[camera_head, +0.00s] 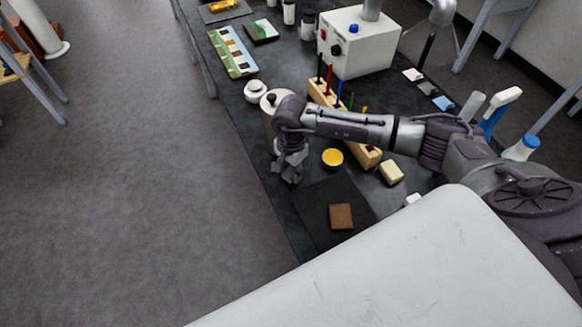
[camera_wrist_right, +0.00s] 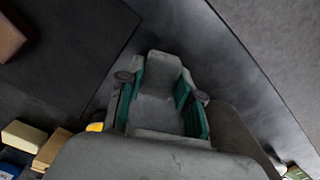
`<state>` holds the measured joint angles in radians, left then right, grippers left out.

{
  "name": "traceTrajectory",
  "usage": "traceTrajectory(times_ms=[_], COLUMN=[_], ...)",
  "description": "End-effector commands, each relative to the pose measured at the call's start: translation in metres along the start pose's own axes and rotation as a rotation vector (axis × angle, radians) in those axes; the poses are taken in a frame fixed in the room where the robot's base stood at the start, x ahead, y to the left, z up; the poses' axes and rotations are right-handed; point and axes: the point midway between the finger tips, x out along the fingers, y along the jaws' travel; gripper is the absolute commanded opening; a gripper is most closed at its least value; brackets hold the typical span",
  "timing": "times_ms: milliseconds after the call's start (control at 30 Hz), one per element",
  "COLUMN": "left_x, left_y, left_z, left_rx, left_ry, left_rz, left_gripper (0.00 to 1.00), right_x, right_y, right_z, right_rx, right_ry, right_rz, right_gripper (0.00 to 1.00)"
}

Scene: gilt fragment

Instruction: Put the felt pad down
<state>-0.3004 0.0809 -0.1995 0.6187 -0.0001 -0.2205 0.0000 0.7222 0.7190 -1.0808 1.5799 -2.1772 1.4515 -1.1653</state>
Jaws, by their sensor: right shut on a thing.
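My right gripper (camera_head: 290,172) reaches in from the right and hangs near the left edge of the dark table. In the right wrist view its teal-lined fingers (camera_wrist_right: 160,95) are closed on a grey piece, which looks like the felt pad (camera_wrist_right: 162,72). In the head view I cannot make the pad out apart from the grey fingers. A dark flat mat (camera_head: 313,196) lies on the table to the right of and below the gripper; it also shows in the wrist view (camera_wrist_right: 75,45). My left gripper is not in view.
A brown block (camera_head: 341,216) lies on the mat. A yellow-filled dish (camera_head: 333,158), a wooden tool rack (camera_head: 368,156) and a cream block (camera_head: 391,173) stand to the right. A lidded jar (camera_head: 268,103) stands just behind the gripper. The mat's left part is bare.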

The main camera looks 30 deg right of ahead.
Motion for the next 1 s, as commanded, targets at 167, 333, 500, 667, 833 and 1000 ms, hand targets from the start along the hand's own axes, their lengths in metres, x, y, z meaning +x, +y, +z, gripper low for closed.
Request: traceTrajectory(times_ms=[167,333,500,667,833,1000], left_x=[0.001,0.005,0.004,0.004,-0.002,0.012], left_y=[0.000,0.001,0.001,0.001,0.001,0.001], left_z=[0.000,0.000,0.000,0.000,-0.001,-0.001], left_rx=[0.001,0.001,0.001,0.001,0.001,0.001], left_ry=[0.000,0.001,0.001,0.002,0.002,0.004], left_rz=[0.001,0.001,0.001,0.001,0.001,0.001], left_gripper=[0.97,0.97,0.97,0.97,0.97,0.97], right_x=[0.001,0.003,0.003,0.003,-0.003,-0.024], right_y=[0.000,0.000,0.000,0.000,0.000,-0.002], right_z=[0.000,0.000,0.000,0.000,0.000,-0.001], right_rx=[0.000,0.000,0.000,0.000,0.000,-0.002], right_ry=[0.000,0.000,0.000,0.000,-0.001,0.001], right_rz=[0.000,-0.001,0.000,0.000,0.000,-0.007], right_gripper=[0.07,0.40,0.60,0.60,0.60,0.60])
